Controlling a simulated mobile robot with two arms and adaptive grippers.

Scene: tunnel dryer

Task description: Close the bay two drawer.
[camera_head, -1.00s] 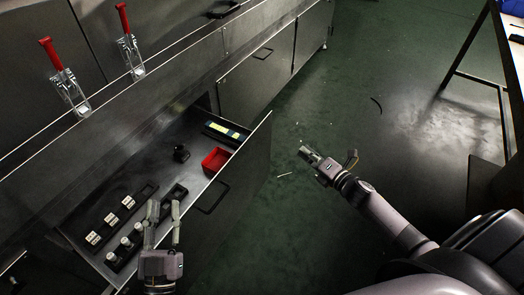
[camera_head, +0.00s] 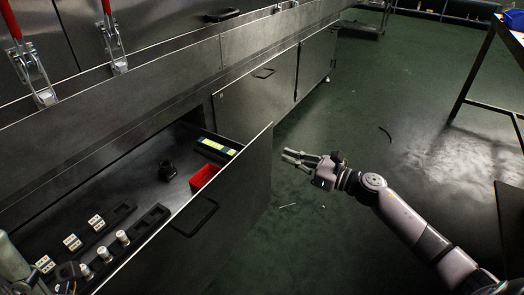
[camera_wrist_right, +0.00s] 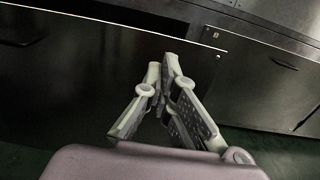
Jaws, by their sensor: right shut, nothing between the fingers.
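The open drawer (camera_head: 258,165) juts out from the steel cabinet, its front panel carrying a black handle (camera_head: 196,217). The drawer front also fills the left of the right wrist view (camera_wrist_right: 80,75), with its handle at the far left. My right gripper (camera_head: 290,157) is shut and empty, over the floor to the right of the drawer front and apparently apart from it. In the right wrist view its fingertips (camera_wrist_right: 160,75) meet in front of the panel. Part of my left arm or gripper shows at the lower left edge; its jaws cannot be made out.
The drawer holds a red bin (camera_head: 204,176), a black round part (camera_head: 167,170), a yellow-marked item (camera_head: 217,147) and racks with small parts (camera_head: 72,242). Closed cabinet doors (camera_head: 257,100) lie beyond. A table (camera_head: 490,75) stands at right. Green floor between is clear apart from small debris.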

